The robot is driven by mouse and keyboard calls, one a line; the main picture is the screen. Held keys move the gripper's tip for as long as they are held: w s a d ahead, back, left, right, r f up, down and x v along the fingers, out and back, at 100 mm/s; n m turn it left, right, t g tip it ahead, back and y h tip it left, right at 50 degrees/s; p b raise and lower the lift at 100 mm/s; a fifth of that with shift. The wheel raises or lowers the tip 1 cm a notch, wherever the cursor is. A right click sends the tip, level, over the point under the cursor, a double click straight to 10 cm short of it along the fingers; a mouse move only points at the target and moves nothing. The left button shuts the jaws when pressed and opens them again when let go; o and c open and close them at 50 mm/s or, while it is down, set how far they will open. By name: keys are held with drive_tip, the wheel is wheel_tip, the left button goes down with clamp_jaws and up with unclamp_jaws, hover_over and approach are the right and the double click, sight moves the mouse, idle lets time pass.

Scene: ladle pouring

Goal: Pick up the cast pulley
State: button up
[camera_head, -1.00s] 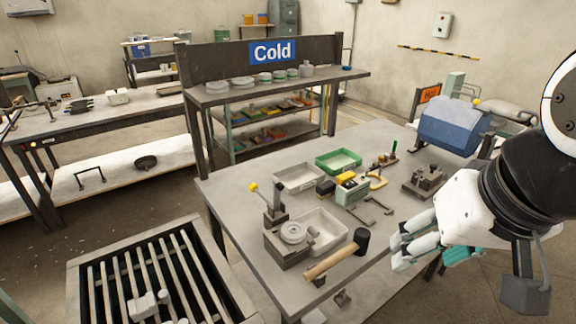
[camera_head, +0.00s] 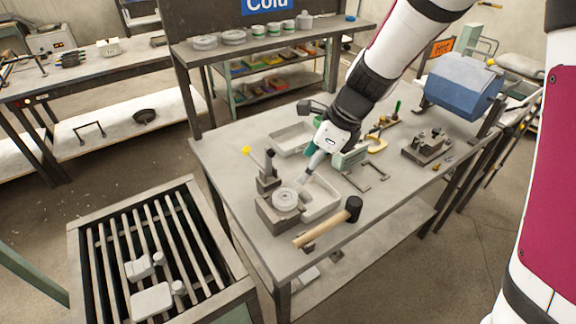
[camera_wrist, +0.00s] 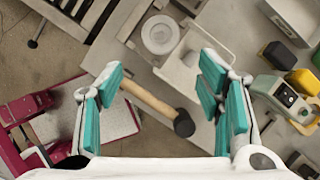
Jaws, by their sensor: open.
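The cast pulley (camera_head: 286,199) is a light grey round disc lying flat on a dark grey block fixture (camera_head: 262,215) near the table's left corner. It also shows in the wrist view (camera_wrist: 160,34) at the top centre, beyond the fingertips. My gripper (camera_head: 304,181) is just right of and above the pulley in the head view, apart from it as far as I can tell. In the wrist view my gripper (camera_wrist: 165,68) has its teal-padded fingers spread wide, with nothing held between them.
A mallet (camera_head: 328,223) lies in front of the fixture. A slatted grate (camera_head: 205,235) stands left of the table.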

drive_tip(key=b, duration=0.1)
hover_over(289, 197)
drive_tip(key=d, duration=0.2)
drive_tip(key=shift+m, duration=0.3)
drive_tip(key=f, duration=0.8)
drive_tip(key=shift+s, duration=0.35)
drive_tip(key=shift+b+x, duration=0.3)
drive_tip(key=shift+x, duration=2.6)
drive_tip(key=shift+s+d+f, duration=0.1)
drive_tip(key=shift+s+d, duration=0.05)
drive_tip(key=shift+s, duration=0.1)
drive_tip(key=c, duration=1.1)
drive_tip(key=shift+o, duration=0.2)
